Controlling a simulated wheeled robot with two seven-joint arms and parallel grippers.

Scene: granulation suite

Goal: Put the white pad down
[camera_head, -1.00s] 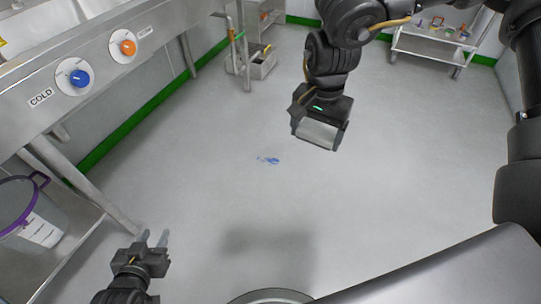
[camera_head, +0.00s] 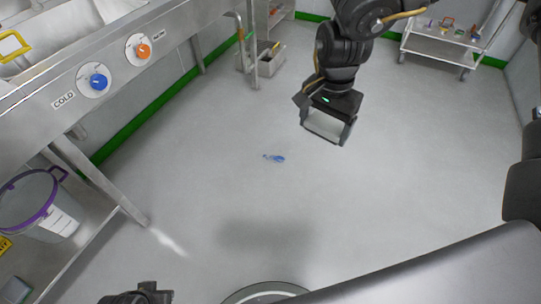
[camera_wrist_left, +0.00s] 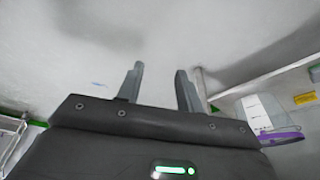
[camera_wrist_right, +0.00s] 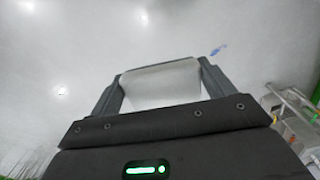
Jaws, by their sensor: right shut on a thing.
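The white pad (camera_wrist_right: 162,84) is a pale flat piece between the two fingers of my right gripper (camera_wrist_right: 160,82) in the right wrist view. In the head view my right gripper (camera_head: 326,130) hangs above the open floor at the upper middle, shut on the pad (camera_head: 324,124). My left gripper shows in the left wrist view (camera_wrist_left: 159,84) with its two fingers apart and nothing between them. In the head view only a dark part of the left gripper's arm shows at the bottom edge.
A steel sink counter with a blue knob (camera_head: 98,82) and an orange knob (camera_head: 143,51) runs along the left. A purple-rimmed bucket (camera_head: 47,224) stands on its lower shelf. A blue mark (camera_head: 275,158) lies on the clear floor. A cart (camera_head: 440,45) stands at the upper right.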

